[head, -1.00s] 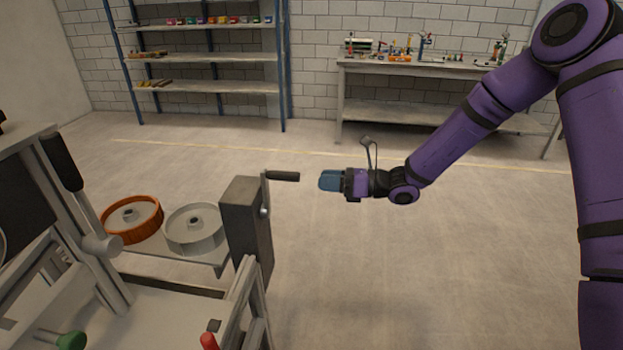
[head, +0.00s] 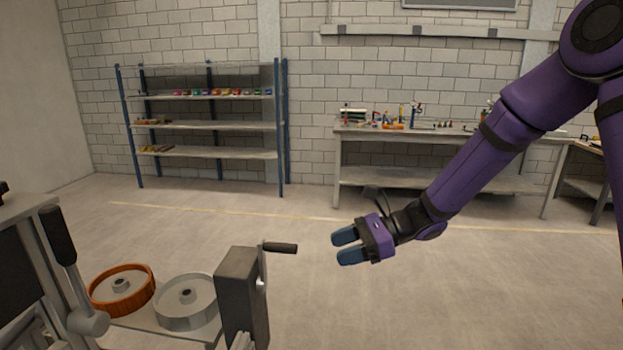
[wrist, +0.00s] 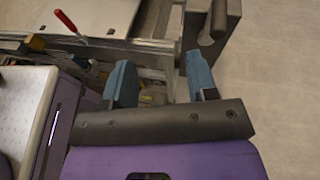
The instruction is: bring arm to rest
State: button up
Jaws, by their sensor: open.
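My gripper (head: 340,247) hangs in free air to the right of the crank handle in the head view. Its two blue fingers are apart, with nothing between them. In the wrist view the open fingers (wrist: 162,82) point toward the sandbed machine's frame. The dark crank handle (head: 280,248) sits on a grey post (head: 240,295) at the machine's right end and appears apart from my gripper. It also shows in the wrist view (wrist: 218,20).
An orange-rimmed wheel (head: 122,290) and a grey wheel (head: 186,302) lie on the machine's side plate. A red-handled lever (wrist: 65,20) shows in the wrist view. A shelf rack (head: 205,126) and a workbench (head: 360,131) stand at the back wall. The floor between is clear.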

jog(key=s+d+r+n+t+h, duration=0.3)
jog(key=s+d+r+n+h, duration=0.4)
jog(key=s+d, duration=0.4)
jog(key=s+d+r+n+t+h, duration=0.3)
jog(key=s+d+r+n+h, duration=0.4)
jog(key=s, duration=0.8)
jog(key=d+r+n, duration=0.1)
jog(key=d+r, duration=0.2)
jog(key=d, duration=0.2)
jog(key=shift+d+r+n+t, duration=0.15)
jog(key=shift+r+n+t, duration=0.1)
jog(key=shift+n+t, duration=0.15)
